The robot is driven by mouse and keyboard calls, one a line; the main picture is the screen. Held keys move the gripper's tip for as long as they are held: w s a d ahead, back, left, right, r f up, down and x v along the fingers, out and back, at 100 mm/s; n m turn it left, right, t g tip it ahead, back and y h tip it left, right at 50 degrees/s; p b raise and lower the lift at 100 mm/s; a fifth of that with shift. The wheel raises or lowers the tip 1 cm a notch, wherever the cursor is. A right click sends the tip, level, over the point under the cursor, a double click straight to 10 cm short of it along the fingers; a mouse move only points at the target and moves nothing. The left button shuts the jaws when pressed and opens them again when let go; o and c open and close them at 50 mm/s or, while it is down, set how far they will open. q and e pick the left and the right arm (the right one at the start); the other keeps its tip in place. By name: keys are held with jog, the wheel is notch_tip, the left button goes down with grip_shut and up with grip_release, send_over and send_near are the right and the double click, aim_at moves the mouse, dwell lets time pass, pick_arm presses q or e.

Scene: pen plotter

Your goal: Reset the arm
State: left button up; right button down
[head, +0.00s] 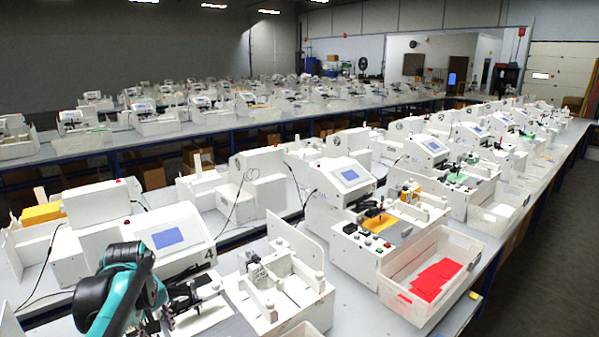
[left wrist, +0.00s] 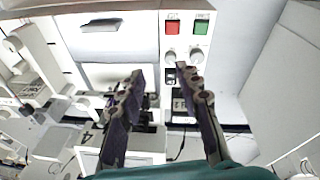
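My left arm, teal and black, comes in at the bottom left of the head view in front of a white plotter machine (head: 190,225) with a blue screen and a "4" on its side. In the left wrist view my left gripper (left wrist: 160,72) has its two dark fingers spread with a gap and nothing between them. Beyond the fingertips is a white control panel with a red button (left wrist: 172,28), a green button (left wrist: 200,28) and round knobs (left wrist: 197,57). Contact with the panel cannot be told. My right gripper is in neither view.
A white bin (head: 430,268) with red pieces stands at the right on the table. A white fixture (head: 275,285) stands right of my arm. More plotter machines (head: 345,190) line the long tables behind. An open floor aisle (head: 560,240) lies at the right.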

pick_arm(q)
jog(key=s+d+f+m+t+b, duration=0.4)
jog(key=s+d+f+m, duration=0.6)
jog(key=s+d, duration=0.5)
jog(key=shift+d+f+t+h, duration=0.4)
jog(key=shift+d+f, duration=0.05)
jog(key=shift+f, duration=0.05)
